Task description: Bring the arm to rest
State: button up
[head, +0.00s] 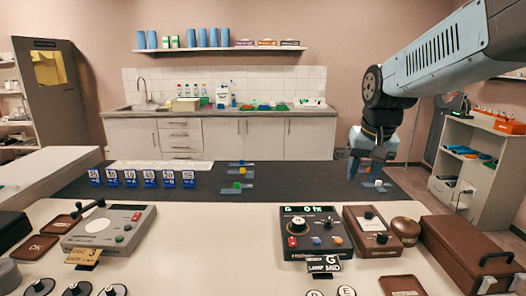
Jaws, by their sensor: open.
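My arm reaches in from the upper right of the head view and bends down at its wrist. My gripper (368,174) points down over the right end of the dark mat (310,181). It is open, and I see nothing held in it. A small pale piece on a blue base (378,185) lies just below and right of the fingertips. I cannot tell whether the fingers touch it.
Several blue numbered holders (130,178) stand in a row on the mat's left. Small blue slides with coloured blocks (238,186) lie mid-mat. Grey (109,229) and dark (315,232) control boxes and a brown case (470,250) stand in front. The mat's middle right is clear.

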jog(key=s+n+t, duration=0.1)
jog(key=s+t, duration=0.1)
jog(key=s, duration=1.2)
jog(key=shift+r+n, duration=0.15)
jog(key=shift+n, duration=0.25)
